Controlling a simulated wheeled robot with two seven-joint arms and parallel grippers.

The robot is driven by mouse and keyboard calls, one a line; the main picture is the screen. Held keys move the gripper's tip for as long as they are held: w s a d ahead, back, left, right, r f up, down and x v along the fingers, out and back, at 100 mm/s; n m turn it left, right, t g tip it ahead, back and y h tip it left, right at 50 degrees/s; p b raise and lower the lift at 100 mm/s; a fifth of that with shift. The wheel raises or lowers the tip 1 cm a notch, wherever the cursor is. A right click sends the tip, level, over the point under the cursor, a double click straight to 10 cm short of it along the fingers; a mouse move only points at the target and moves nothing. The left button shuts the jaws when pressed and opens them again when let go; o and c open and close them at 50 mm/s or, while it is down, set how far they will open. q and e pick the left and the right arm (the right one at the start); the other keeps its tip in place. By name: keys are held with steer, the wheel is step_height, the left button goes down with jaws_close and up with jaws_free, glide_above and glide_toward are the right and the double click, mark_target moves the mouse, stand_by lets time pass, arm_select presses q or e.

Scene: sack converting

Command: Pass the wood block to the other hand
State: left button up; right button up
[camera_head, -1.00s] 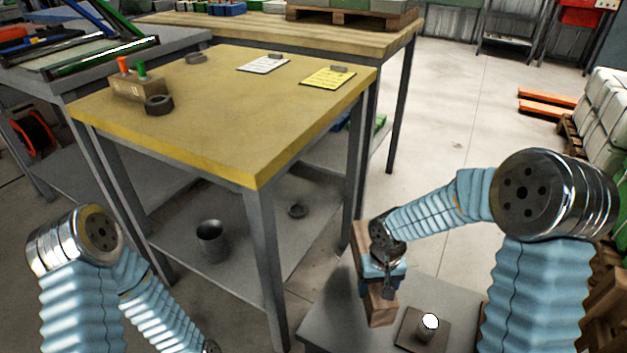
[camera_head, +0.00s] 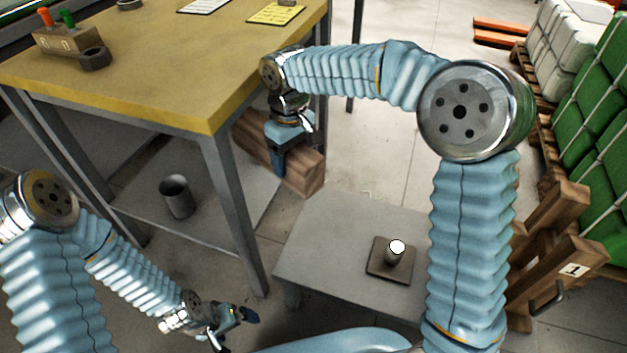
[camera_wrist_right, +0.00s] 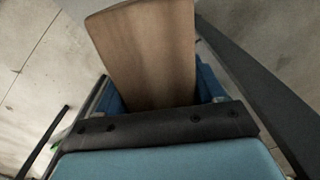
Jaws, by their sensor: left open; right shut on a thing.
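The wood block (camera_head: 305,172) is a long brown bar in the middle of the head view, held in the air between the yellow-topped table and the low grey table. My right gripper (camera_head: 281,165) is shut on it from above. In the right wrist view the block (camera_wrist_right: 150,50) sticks out beyond the blue fingers (camera_wrist_right: 160,92). My left gripper (camera_head: 235,328) is open and empty at the lower middle of the head view, below and to the left of the block and well apart from it.
The yellow-topped table (camera_head: 140,85) carries a switch box (camera_head: 62,40) and a dark nut (camera_head: 94,60). A metal cup (camera_head: 177,197) stands on its lower shelf. The low grey table (camera_head: 330,235) holds a plate with a peg (camera_head: 392,262). Stacked sacks on pallets (camera_head: 590,100) stand at right.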

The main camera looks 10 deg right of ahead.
mark_target(297, 193)
steer(key=a+r, duration=0.1)
steer(key=w+r, duration=0.1)
steer(key=r, duration=0.1)
steer(key=shift+a+n, duration=0.4)
steer(key=shift+w+a+r+m, duration=0.1)
steer(key=shift+m, duration=0.5)
steer(key=m, duration=0.3)
steer(key=shift+m, duration=0.4)
steer(key=s+n, duration=0.5)
steer(key=s, duration=0.1)
step_height(297, 193, down, 10)
steer(key=w+a, duration=0.1)
steer(key=w, duration=0.1)
steer(key=d+r+m, duration=0.1)
steer(key=s+d+r+m, duration=0.1)
steer(key=r, duration=0.1)
steer(key=s+d+r+m, duration=0.1)
steer(key=shift+s+r, duration=0.1)
steer(key=shift+r, duration=0.3)
